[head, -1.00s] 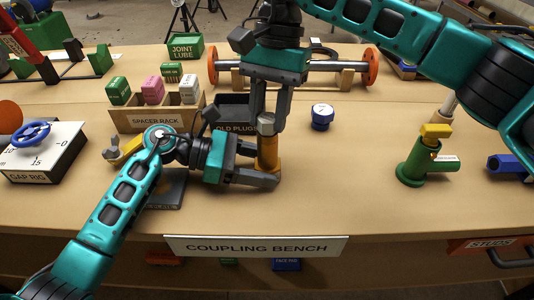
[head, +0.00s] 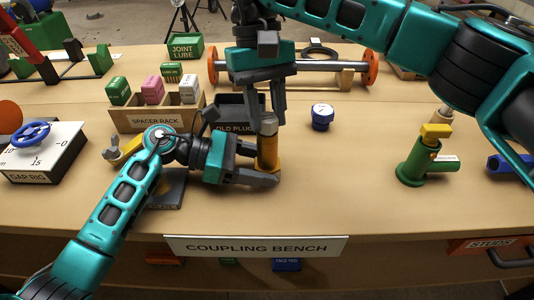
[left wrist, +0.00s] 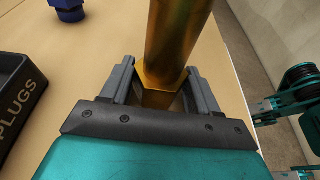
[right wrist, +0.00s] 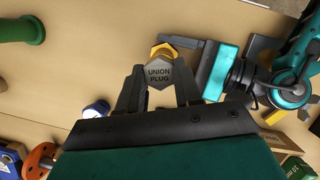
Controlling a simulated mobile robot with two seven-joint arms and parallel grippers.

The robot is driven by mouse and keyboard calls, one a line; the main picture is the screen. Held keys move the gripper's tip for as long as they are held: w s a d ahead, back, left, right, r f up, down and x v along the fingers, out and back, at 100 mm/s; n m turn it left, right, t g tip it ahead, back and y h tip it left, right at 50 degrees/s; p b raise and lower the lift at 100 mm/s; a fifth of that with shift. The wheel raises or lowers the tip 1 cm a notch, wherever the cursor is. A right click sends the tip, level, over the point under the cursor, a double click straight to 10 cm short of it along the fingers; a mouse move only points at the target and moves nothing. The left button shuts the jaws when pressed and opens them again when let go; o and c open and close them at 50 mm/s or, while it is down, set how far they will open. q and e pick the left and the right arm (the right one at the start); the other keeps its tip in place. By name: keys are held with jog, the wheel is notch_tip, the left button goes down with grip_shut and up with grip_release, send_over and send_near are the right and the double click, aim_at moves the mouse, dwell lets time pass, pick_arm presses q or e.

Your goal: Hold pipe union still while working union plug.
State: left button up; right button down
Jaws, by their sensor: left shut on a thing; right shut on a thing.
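The brass pipe union (head: 267,152) stands upright on the bench. My left gripper (head: 258,175) is shut on its lower part from the left; the left wrist view shows the fingers on both sides of its hex base (left wrist: 160,92). The grey union plug (head: 268,124) is at the top of the union, and its hex top reads "UNION PLUG" in the right wrist view (right wrist: 159,75). My right gripper (right wrist: 160,90) comes from above and is shut on the plug. Whether the plug is seated in the union is hard to tell.
The old plugs tray (head: 237,122) and the spacer rack (head: 155,119) stand behind and left. A blue round cap (head: 321,116) lies to the right, a green pipe stand (head: 413,163) farther right. The bench between them is clear.

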jog(key=shift+r, duration=1.05)
jog(key=shift+r, duration=2)
pick_arm(q)
jog(key=o, duration=1.2)
jog(key=shift+o, duration=0.2)
jog(key=v, duration=1.2)
